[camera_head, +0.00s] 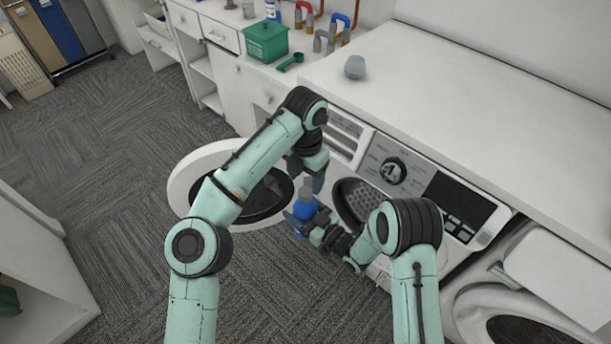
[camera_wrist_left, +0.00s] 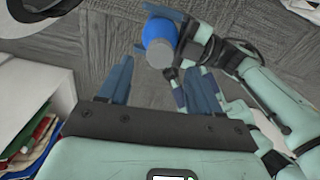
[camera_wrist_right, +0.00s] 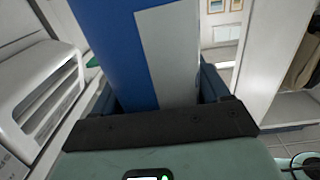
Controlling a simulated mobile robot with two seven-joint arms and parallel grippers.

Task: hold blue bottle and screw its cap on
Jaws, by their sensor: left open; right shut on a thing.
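The blue bottle (camera_head: 304,209) is held up in front of the washing machine by my right gripper (camera_head: 306,222), which is shut around its body. In the right wrist view the bottle's blue side (camera_wrist_right: 115,45) and a pale grey panel on it fill the space between the fingers. A grey cap (camera_wrist_left: 160,53) sits at the bottle's top end; whether it is screwed tight cannot be told. My left gripper (camera_wrist_left: 148,68) is open and empty, its fingertips just short of the cap. In the head view the left gripper (camera_head: 308,178) is right above the bottle.
The washing machine's round door (camera_head: 196,176) stands open beside the arms. A white counter (camera_head: 455,110) runs along the right, with a small grey object (camera_head: 355,67) on it. A green box (camera_head: 266,42) and a green scoop (camera_head: 290,62) stand farther back. The carpet at left is clear.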

